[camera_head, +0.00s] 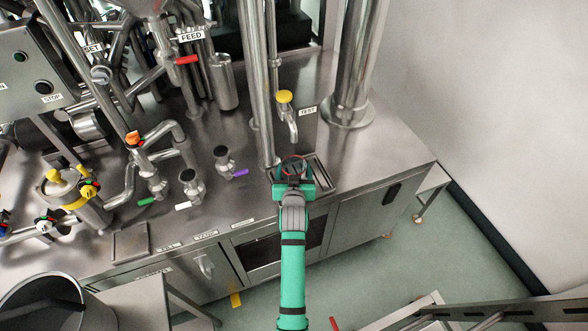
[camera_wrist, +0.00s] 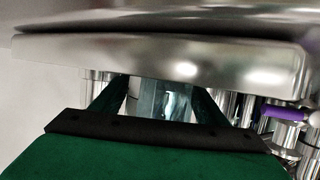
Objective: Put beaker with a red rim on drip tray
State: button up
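The beaker with a red rim (camera_head: 293,162) is clear glass and stands upright at the front of the steel counter, over or on the drip tray (camera_head: 324,184). My green gripper (camera_head: 293,185) is at the beaker from the front and covers its lower part. In the wrist view the clear beaker (camera_wrist: 166,100) shows between my two dark green fingers (camera_wrist: 160,98). The right finger lies close against it; a narrow light gap shows at the left. The fingertips and beaker base are hidden behind the steel edge, so grip and tray contact are unclear.
A tap with a yellow knob (camera_head: 285,97) hangs just behind the beaker. A tall steel pipe (camera_head: 262,90) rises close on its left. Purple (camera_head: 238,173) and white-handled (camera_head: 184,205) valves stand further left. The counter's right end is clear.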

jog(key=shift+o, duration=0.6)
jog(key=shift+s, duration=0.15)
jog(key=v, duration=1)
jog(key=shift+s+r, duration=0.2)
jog(key=shift+s, duration=0.05)
